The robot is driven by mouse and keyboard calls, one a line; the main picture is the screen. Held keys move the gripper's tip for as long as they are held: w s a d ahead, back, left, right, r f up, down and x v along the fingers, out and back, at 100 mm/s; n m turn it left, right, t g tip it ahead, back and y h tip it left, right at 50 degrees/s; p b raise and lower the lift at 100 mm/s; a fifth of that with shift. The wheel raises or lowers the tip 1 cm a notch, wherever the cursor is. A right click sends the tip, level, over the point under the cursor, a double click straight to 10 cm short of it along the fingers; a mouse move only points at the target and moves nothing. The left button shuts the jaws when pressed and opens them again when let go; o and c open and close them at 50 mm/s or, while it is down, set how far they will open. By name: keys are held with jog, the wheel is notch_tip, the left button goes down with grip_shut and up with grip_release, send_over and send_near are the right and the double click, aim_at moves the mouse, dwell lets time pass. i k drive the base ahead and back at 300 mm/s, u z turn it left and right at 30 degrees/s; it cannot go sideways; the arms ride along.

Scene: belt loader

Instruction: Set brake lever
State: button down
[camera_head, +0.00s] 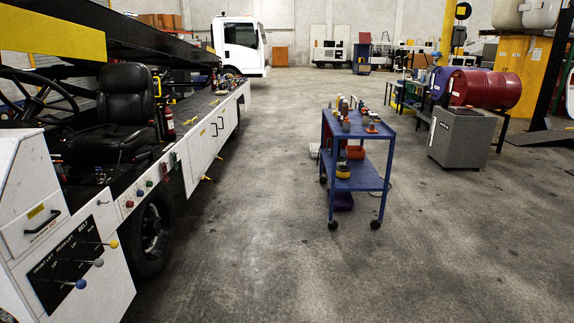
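The white belt loader (28,185) stands along the left side. On its near panel (62,258), several words including "LIFT" and "BELT" label levers with a blue knob (81,284), a grey knob (98,262) and a yellow knob (113,244). Small dark controls (99,177) stand beside the black seat (125,105). I cannot tell which part, if any in view, is the brake lever. My gripper is not in view.
The steering wheel (38,90) is left of the seat. A fire extinguisher (169,122) stands behind it. A blue cart (350,180) with tools stands mid-floor. A grey cabinet (461,138) and red drum (487,89) are at right. The concrete floor (250,240) between loader and cart is clear.

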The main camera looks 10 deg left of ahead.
aim_at(135, 159)
jog(key=u, duration=0.3)
jog(key=i, duration=1.55)
jog(key=u, duration=0.8)
jog(key=i, duration=0.65)
jog(key=u, duration=0.85)
jog(key=i, duration=0.6)
jog(key=u, duration=0.6)
jog(key=i, duration=0.6)
jog(key=u, duration=0.25)
